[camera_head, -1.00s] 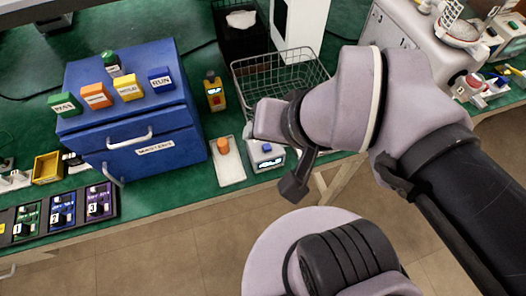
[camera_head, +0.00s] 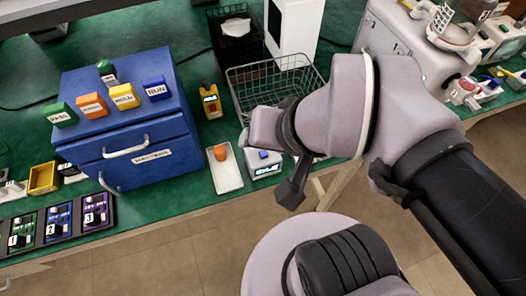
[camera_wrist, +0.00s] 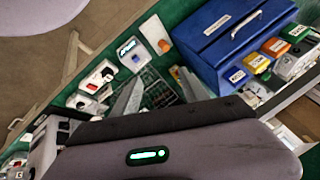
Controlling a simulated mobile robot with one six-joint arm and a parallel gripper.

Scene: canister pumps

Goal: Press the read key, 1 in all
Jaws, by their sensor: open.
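A small white device (camera_head: 256,171) with a lit display stands near the front edge of the green bench, and a blue key (camera_head: 263,155) is on its top. I cannot read a "read" label on it. It also shows in the wrist view as a white box (camera_wrist: 127,58) with a lit display. My gripper (camera_head: 293,188) hangs to the right of the device in the head view, partly hidden by my wrist. In the wrist view my gripper (camera_wrist: 160,76) has its two fingers apart with nothing between them.
A white tray (camera_head: 229,181) with an orange cylinder (camera_head: 220,153) lies left of the device. A wire basket (camera_head: 245,92) stands behind it, and a yellow device (camera_head: 211,102) stands behind the tray. A blue cabinet (camera_head: 185,135) with labelled coloured blocks is further left. Floor is open in front.

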